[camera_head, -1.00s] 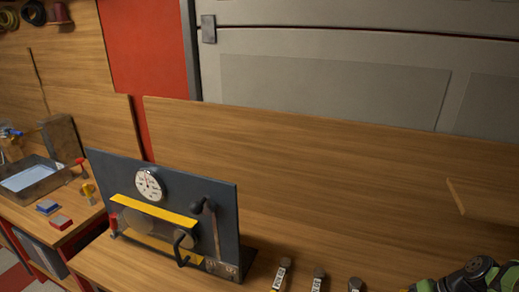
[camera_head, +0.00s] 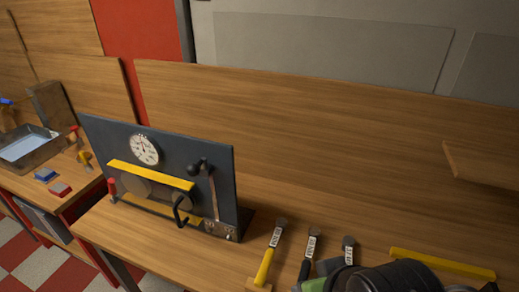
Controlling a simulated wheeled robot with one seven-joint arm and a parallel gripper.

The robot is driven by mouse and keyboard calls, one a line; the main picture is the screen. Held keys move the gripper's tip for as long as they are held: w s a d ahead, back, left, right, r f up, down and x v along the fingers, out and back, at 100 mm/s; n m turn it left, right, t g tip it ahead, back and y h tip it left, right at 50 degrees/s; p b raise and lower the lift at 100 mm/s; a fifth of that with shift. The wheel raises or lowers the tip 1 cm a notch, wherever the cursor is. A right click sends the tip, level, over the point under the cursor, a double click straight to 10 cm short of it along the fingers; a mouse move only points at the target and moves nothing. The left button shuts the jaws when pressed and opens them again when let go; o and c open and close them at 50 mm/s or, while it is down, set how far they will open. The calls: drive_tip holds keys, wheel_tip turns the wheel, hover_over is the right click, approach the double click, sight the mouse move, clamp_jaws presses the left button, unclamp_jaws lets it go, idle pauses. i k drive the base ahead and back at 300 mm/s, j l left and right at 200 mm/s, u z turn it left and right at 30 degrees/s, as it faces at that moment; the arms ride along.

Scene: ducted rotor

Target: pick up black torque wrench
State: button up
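Three labelled tools stand or lie side by side at the bottom of the head view, their lower ends cut off or covered. The middle one has a grey head, a white label and a black handle, and looks like the black torque wrench (camera_head: 308,256). On its left is a yellow-handled tool (camera_head: 267,257). On its right is a third tool (camera_head: 348,250), its lower part hidden behind a dark and greenish shape that seems to be my arm. My gripper's fingers do not show.
A dark upright panel (camera_head: 105,140) with a dial (camera_head: 145,149), yellow bars and a lever stands left of the tools on the wooden bench (camera_head: 165,252). A yellow bar (camera_head: 442,263) lies at right. A wooden backboard (camera_head: 300,125) rises behind. A metal tray (camera_head: 38,150) sits far left.

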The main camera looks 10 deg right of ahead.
sight(314, 232)
drive_tip(key=z, duration=3.4)
drive_tip(key=i+l+u, duration=0.15)
drive_tip(key=i+l, duration=0.15)
drive_tip(key=i+l+u, duration=0.1)
drive_tip(key=i+l, duration=0.25)
drive_tip(key=i+l+u, duration=0.15)
drive_tip(key=i+l, duration=0.25)
drive_tip(key=i+l+u, duration=0.15)
drive_tip(key=i+l, duration=0.15)
drive_tip(key=i+l+u, duration=0.1)
drive_tip(key=i+l, duration=0.2)
drive_tip(key=l, duration=0.25)
drive_tip(key=i+l+u, duration=0.15)
drive_tip(key=i+l, duration=0.15)
drive_tip(key=l, duration=0.15)
